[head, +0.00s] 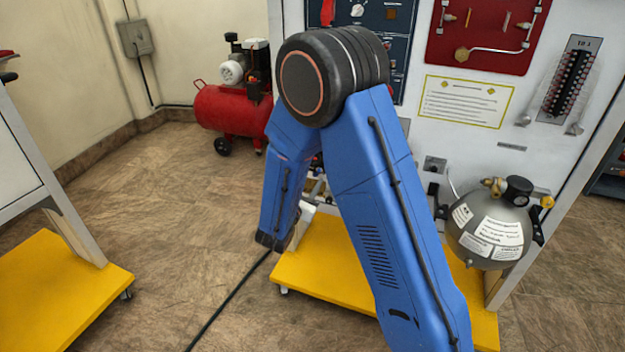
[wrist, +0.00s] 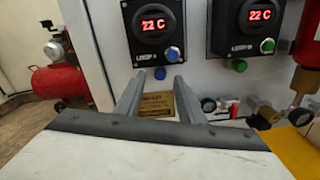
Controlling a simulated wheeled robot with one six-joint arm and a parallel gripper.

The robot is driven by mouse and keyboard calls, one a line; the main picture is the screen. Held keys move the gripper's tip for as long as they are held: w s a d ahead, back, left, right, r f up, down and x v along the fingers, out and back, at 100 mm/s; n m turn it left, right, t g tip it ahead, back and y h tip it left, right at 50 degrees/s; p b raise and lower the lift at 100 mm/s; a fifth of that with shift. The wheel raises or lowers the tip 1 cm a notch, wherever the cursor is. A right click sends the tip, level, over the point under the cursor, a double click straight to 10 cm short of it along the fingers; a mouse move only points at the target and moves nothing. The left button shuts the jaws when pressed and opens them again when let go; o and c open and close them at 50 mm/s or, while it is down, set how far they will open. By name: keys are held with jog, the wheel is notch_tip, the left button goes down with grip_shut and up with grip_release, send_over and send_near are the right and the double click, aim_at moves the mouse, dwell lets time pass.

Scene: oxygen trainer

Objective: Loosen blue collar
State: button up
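In the wrist view, a round blue part (wrist: 173,53) sits at the lower right of the left display box. A smaller blue piece (wrist: 160,73) shows just below it, on the white panel. I cannot tell which of the two is the collar. My gripper (wrist: 158,88) is open, its two grey fingers apart and pointing at the panel. The small blue piece appears in the gap between the fingertips, with nothing visibly held. In the head view my blue arm hides most of the gripper and the panel area before it.
Left (wrist: 154,22) and right (wrist: 262,22) display boxes read 22 C. A grey tank (head: 490,235) and red compressor (head: 225,108) flank my arm.

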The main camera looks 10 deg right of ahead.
jog(key=shift+x, duration=1)
grip_shut()
jog(key=shift+n, duration=2.9)
grip_release()
